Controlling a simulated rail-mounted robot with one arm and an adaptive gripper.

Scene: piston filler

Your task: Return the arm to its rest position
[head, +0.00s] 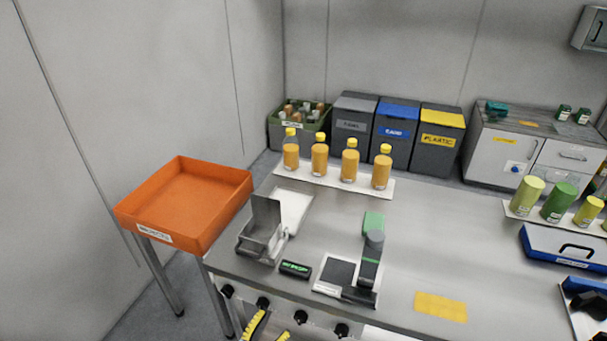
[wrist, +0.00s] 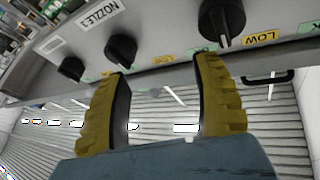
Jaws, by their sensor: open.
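My gripper (head: 271,326) shows at the bottom edge of the head view, low in front of the table's front edge, with only its yellow fingers in sight. In the wrist view my gripper (wrist: 163,72) has its two ribbed yellow fingers spread apart with nothing between them. Black knobs on the grey front panel lie just beyond the fingertips: a left knob (wrist: 72,68), a middle knob (wrist: 121,48) and a right knob (wrist: 221,22). The right fingertip appears close to the right knob; I cannot tell whether they touch. The rest of my arm is hidden.
An orange tray (head: 185,200) stands left. Grey bins (head: 353,122) stand behind. Slatted floor (wrist: 40,150) lies below the panel.

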